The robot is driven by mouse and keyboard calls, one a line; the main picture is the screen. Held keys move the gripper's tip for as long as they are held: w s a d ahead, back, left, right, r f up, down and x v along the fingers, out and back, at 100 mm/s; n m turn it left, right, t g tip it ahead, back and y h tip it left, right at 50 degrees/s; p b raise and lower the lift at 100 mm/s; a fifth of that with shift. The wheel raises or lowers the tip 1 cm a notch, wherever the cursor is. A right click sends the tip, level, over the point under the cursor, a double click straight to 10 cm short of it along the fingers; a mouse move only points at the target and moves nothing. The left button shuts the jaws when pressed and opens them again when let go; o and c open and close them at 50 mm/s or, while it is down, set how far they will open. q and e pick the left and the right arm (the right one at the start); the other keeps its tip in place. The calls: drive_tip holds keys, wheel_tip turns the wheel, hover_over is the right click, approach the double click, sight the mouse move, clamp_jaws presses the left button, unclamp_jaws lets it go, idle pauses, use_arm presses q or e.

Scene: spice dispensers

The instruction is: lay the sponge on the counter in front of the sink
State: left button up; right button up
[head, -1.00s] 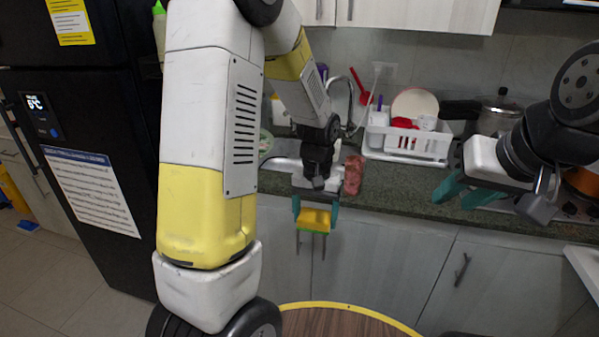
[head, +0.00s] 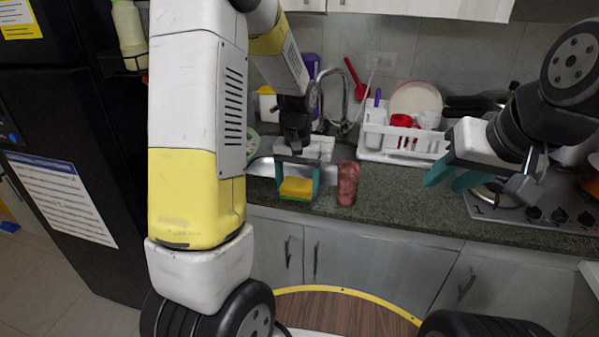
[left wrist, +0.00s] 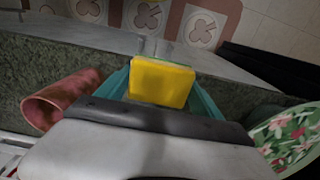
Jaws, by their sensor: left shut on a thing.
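The yellow sponge with a green underside (head: 296,188) is between the fingers of my left gripper (head: 298,181), which is shut on it. In the head view it appears at the counter's front edge, in front of the sink (head: 262,168). In the left wrist view the sponge (left wrist: 160,82) sits between the teal fingers, near the counter edge. I cannot tell whether it touches the counter (head: 400,200). My right gripper (head: 455,178) is over the counter at the right, with its teal fingers apart and nothing between them.
A reddish cup-like object (head: 347,184) stands just right of the sponge. A white dish rack (head: 400,145) with dishes is behind, and a stove (head: 540,215) is at the right. The counter between the reddish object and the stove is clear.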

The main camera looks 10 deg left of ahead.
sight(287, 183)
use_arm(q)
drive_tip(key=w+a, duration=0.2)
drive_tip(key=w, duration=0.1)
drive_tip(key=w+a, duration=0.2)
drive_tip(key=shift+f, duration=0.3)
drive_tip(key=shift+w+a+f, duration=0.1)
drive_tip(key=shift+f, duration=0.8)
drive_tip(key=shift+w+a+f, duration=0.1)
drive_tip(key=shift+f, duration=0.8)
drive_tip(key=shift+f, duration=0.15)
drive_tip(key=o, duration=1.3)
